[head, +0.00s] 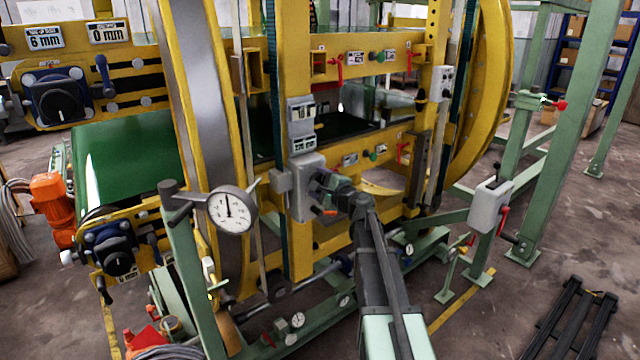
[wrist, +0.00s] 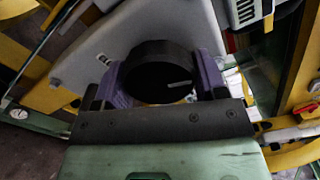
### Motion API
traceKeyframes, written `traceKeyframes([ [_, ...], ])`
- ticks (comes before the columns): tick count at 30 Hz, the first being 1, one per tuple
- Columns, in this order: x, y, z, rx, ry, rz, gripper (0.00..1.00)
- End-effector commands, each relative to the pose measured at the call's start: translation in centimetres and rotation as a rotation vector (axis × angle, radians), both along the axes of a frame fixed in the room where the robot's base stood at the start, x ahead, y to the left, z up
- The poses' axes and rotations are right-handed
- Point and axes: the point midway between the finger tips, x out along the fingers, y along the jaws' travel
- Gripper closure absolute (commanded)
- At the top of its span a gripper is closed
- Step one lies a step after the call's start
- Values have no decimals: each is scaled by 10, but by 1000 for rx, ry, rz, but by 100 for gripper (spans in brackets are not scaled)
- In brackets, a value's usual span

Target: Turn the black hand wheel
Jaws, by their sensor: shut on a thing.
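The black hand wheel (wrist: 160,68) is a thick round disc with a short white mark on its face. It sits on a grey housing (wrist: 110,45) in the wrist view. My gripper (wrist: 164,76) has one purple finger on each side of the wheel and is shut on it. In the head view my gripper (head: 328,184) is at the grey housing (head: 304,200) on the yellow post, and it hides most of the wheel there. An orange-tipped handle (head: 329,211) shows just below my gripper.
Other black knobs sit on the upper left panel (head: 58,104) and lower left unit (head: 119,263). A dial gauge (head: 231,210) on a green post stands left of my arm. Yellow rings and rails surround the housing. Open floor (head: 500,315) lies to the right.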

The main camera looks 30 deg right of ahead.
Motion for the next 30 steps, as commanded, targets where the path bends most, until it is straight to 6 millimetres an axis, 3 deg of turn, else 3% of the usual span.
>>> traceKeyframes([
  [4,-1,0,0,-2,0,0,58],
  [5,-1,0,0,-2,0,0,32],
  [9,0,0,0,-2,0,0,10],
  [20,-9,-1,0,-2,0,-1,9],
  [30,-87,-17,0,-2,0,-3,9],
])
